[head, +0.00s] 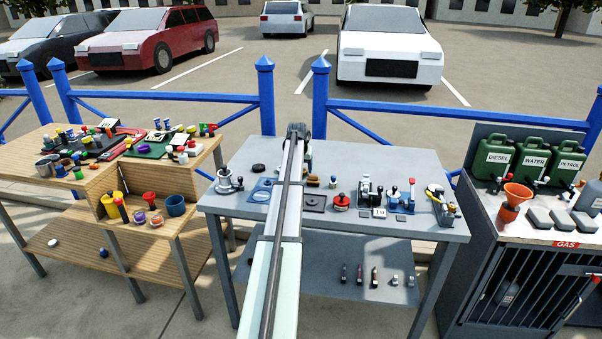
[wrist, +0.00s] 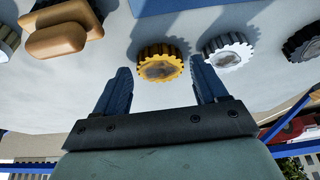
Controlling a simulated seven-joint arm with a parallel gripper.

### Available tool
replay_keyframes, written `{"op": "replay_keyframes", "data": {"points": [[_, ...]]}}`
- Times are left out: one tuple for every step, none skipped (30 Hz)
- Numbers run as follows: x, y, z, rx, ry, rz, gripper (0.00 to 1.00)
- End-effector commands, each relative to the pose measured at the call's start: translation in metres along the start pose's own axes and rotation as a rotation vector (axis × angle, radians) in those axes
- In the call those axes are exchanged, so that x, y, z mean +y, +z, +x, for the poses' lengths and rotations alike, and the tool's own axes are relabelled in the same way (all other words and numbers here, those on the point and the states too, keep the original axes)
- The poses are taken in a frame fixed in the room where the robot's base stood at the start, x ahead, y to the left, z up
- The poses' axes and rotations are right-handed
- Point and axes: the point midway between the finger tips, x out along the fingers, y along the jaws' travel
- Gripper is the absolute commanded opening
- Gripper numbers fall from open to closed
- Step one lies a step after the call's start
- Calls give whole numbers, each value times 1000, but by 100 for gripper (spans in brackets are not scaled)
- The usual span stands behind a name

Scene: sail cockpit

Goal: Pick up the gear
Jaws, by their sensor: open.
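In the wrist view, a yellow toothed gear (wrist: 160,62) lies on the grey surface, between and just beyond my fingertips. A white gear (wrist: 229,51) is to its right, near the tip of the right finger. A black gear (wrist: 303,43) is at the right edge, partly cut off. My gripper (wrist: 162,72) is open, and nothing is held in it. Whether the fingers are level with the yellow gear's sides or still short of it, I cannot tell.
The grey table (head: 430,226) carries a metal pot (head: 228,182), a red-topped part (head: 341,202) and several mechanical parts. In the wrist view a brown rounded object (wrist: 62,32) is at the upper left. A wooden bench stands left, a cabinet with green cans (head: 497,158) right.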

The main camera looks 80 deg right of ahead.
Motion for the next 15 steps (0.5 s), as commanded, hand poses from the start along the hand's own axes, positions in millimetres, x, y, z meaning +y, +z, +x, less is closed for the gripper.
{"op": "replay_keyframes", "data": {"points": [[0,0,5,-1,0,0,72],[0,0,7,-1,0,0,72],[0,0,8,0,0,0,72],[0,0,8,0,-1,0,72],[0,0,8,1,-1,0,72],[0,0,8,1,-1,0,72],[0,0,8,1,-1,0,72],[0,0,8,1,-1,0,72],[0,0,8,1,-1,0,71],[0,0,8,1,-1,0,68],[0,0,8,1,-1,0,65],[0,0,8,1,-1,0,61],[0,0,8,1,-1,0,59],[0,0,8,1,-1,0,56],[0,0,8,1,-1,0,52]]}}
